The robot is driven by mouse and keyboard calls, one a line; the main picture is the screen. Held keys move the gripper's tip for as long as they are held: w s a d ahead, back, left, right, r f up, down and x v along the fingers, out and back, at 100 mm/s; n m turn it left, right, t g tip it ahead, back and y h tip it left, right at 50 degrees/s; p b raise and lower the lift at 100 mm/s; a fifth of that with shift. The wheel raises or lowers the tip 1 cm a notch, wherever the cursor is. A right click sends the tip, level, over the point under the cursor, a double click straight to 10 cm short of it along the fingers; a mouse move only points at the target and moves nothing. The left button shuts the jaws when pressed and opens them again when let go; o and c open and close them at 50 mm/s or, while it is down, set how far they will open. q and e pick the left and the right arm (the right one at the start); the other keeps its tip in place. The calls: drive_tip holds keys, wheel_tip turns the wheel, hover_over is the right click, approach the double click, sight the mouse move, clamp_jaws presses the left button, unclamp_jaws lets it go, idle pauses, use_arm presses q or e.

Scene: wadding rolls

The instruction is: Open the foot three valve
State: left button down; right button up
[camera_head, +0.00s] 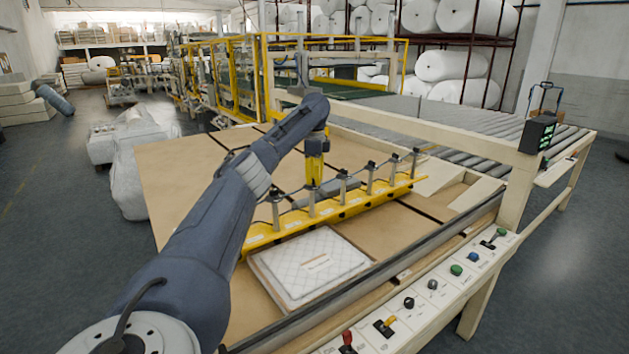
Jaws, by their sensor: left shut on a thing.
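A yellow bar (355,204) with a row of upright metal feet runs across the tan table. I cannot tell which fitting is the foot three valve. My left arm reaches in from the lower left over the table. My right gripper is not in view.
A white quilted pad in a frame (311,263) lies on the table before the bar. A control panel (420,303) with knobs and levers lines the front edge. A roller conveyor (430,122) and small screen (537,136) are at right. Wrapped goods (143,170) stand at left.

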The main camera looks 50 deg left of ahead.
use_arm(q)
drive_tip(key=n, duration=0.4)
drive_tip(key=shift+w+a+n, duration=0.15)
drive_tip(key=shift+n, duration=0.15)
drive_tip(key=shift+a+n, duration=0.2)
drive_tip(key=shift+n, duration=2)
drive_tip(key=c, duration=1.4)
unclamp_jaws()
drive_tip(key=shift+c, duration=0.2)
wheel_tip(320, 180, up, 12)
